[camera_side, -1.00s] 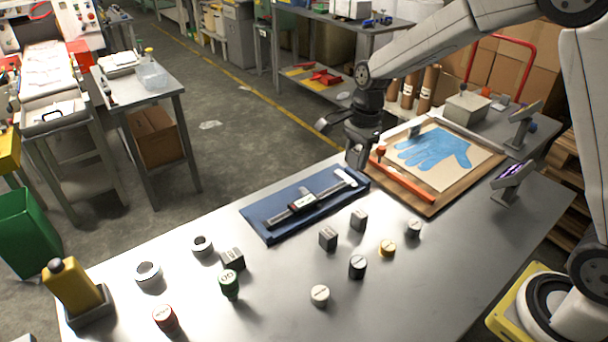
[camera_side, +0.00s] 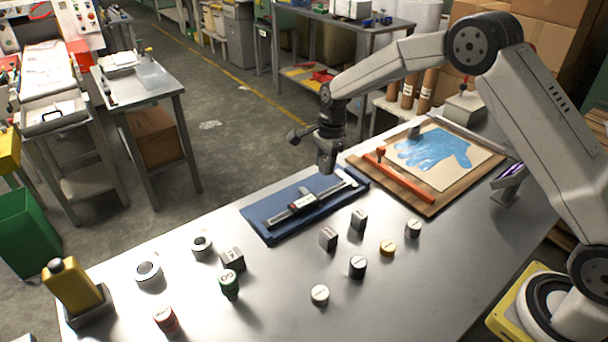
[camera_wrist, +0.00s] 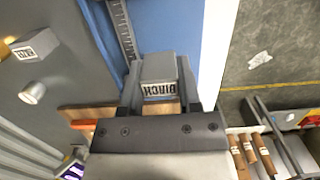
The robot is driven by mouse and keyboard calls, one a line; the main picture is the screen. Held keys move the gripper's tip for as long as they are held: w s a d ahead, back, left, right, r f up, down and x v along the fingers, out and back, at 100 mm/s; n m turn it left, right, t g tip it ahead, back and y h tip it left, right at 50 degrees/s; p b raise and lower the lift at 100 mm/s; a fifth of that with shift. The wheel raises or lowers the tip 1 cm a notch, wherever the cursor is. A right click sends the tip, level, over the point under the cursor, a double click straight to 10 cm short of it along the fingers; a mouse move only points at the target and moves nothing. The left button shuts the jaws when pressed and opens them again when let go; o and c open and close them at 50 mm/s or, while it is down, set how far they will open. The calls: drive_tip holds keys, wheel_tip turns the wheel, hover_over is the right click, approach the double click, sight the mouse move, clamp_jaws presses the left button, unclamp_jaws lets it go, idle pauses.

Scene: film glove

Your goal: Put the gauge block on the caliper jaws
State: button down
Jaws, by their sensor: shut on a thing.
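My gripper (camera_side: 326,166) hangs above the blue mat, over the upper right part of the caliper. In the wrist view my gripper (camera_wrist: 158,100) is shut on a grey gauge block (camera_wrist: 158,68) with dark lettering on its face. The block sits between the two fingers, raised off the mat. The caliper (camera_side: 311,201) lies on the blue mat (camera_side: 262,208) with its slider and display near the middle. In the wrist view only its marked beam (camera_wrist: 122,30) shows clearly; its jaws are hard to make out.
Other metal blocks (camera_side: 328,238) stand on the steel table (camera_side: 200,310), with rings (camera_side: 148,275) and coloured round pieces (camera_side: 358,267) nearby. A framed board (camera_side: 440,150) with a blue glove print is on the right.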

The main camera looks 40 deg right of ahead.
sight(323, 173)
drive_tip(key=shift+w+f, duration=0.2)
drive_tip(key=shift+f, duration=0.05)
drive_tip(key=shift+w+f, duration=0.1)
drive_tip(key=shift+f, duration=0.05)
drive_tip(key=shift+w+f, duration=0.1)
drive_tip(key=shift+f, duration=1.5)
drive_tip(key=shift+f, duration=0.1)
drive_tip(key=c, duration=0.6)
unclamp_jaws()
drive_tip(key=r, duration=0.4)
drive_tip(key=d+r, duration=0.1)
drive_tip(key=r, duration=0.7)
drive_tip(key=shift+d+r, duration=0.1)
drive_tip(key=shift+d, duration=0.15)
